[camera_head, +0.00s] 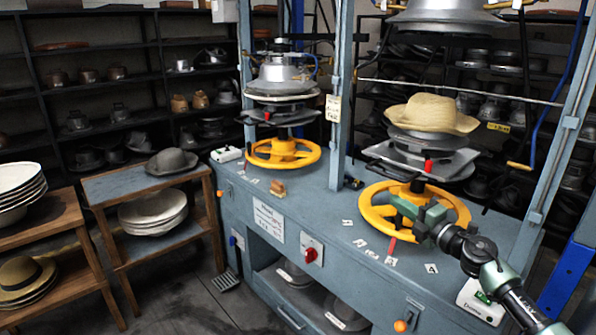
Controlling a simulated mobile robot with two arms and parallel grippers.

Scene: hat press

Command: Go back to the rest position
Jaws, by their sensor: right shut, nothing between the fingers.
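My right gripper (398,206) reaches in from the lower right, in front of the near yellow handwheel (462,214). It is shut and empty. It overlaps the wheel in the picture; I cannot tell whether it touches it. A straw hat (432,112) rests on the metal form of the right-hand press, above that wheel. The upper grey press head (440,18) hangs above the hat, apart from it. My left gripper is not in view.
The blue-grey press bench (335,235) carries a second yellow handwheel (283,153). Blue-grey posts (338,90) rise from it. A wooden side table (120,182) holds a grey hat (171,161). Dark shelves with hats line the back.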

